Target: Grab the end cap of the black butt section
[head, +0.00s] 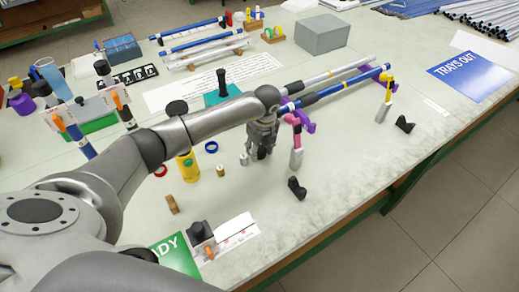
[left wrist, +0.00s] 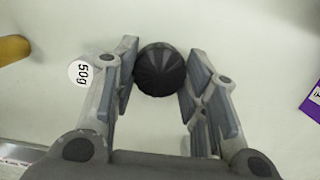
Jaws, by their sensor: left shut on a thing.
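A black, ridged, round end cap (left wrist: 161,69) shows between the fingertips of my left gripper (left wrist: 160,78) in the left wrist view. The fingers touch it on both sides and are shut on it. In the head view my left gripper (head: 262,148) points down over the table, and the dark cap (head: 262,153) shows partly between its fingers. I cannot make out a black butt section attached to the cap. My right gripper is not in view.
A small 50g weight (left wrist: 80,74) stands close left of the fingers. A yellow cylinder (head: 187,166) is further left. A black rest (head: 297,188) lies in front. The front right table is fairly clear.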

